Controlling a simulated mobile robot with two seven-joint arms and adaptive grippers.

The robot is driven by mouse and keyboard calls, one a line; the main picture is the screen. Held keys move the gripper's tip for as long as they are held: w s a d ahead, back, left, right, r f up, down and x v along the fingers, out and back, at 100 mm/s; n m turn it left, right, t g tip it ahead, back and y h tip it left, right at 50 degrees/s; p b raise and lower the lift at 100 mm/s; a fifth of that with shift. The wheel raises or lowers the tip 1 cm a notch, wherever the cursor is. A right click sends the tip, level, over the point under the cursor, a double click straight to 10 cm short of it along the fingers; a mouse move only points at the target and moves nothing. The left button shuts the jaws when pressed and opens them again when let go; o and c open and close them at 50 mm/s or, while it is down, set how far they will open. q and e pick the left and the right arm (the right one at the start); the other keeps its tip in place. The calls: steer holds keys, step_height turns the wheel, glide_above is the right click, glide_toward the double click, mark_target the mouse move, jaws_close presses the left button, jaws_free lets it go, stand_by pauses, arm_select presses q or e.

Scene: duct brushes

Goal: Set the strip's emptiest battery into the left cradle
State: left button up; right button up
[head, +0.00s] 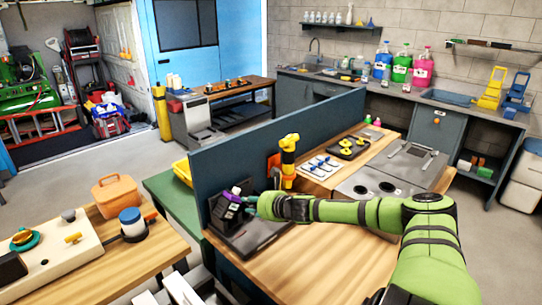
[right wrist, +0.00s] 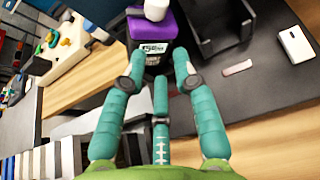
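A dark battery with a purple top and a small display label (right wrist: 154,48) sits between the teal fingertips of my right gripper (right wrist: 160,62), which look closed against its sides. In the head view, the purple part (head: 236,191) shows at the black cradle unit (head: 228,214), with my right gripper (head: 255,204) just right of it. In the right wrist view, an empty black cradle (right wrist: 216,28) stands right of the battery. I cannot tell whether the battery's base is resting on anything. My left gripper is not in view.
A dark blue partition (head: 280,135) rises behind the cradle unit. A yellow tool (head: 289,150) stands close behind my right gripper. The wooden bench front (head: 310,265) is clear.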

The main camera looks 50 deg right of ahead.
steer(key=s, duration=0.8)
steer(key=shift+a+r, duration=0.15)
steer(key=shift+a, duration=0.25)
stand_by(0.9)
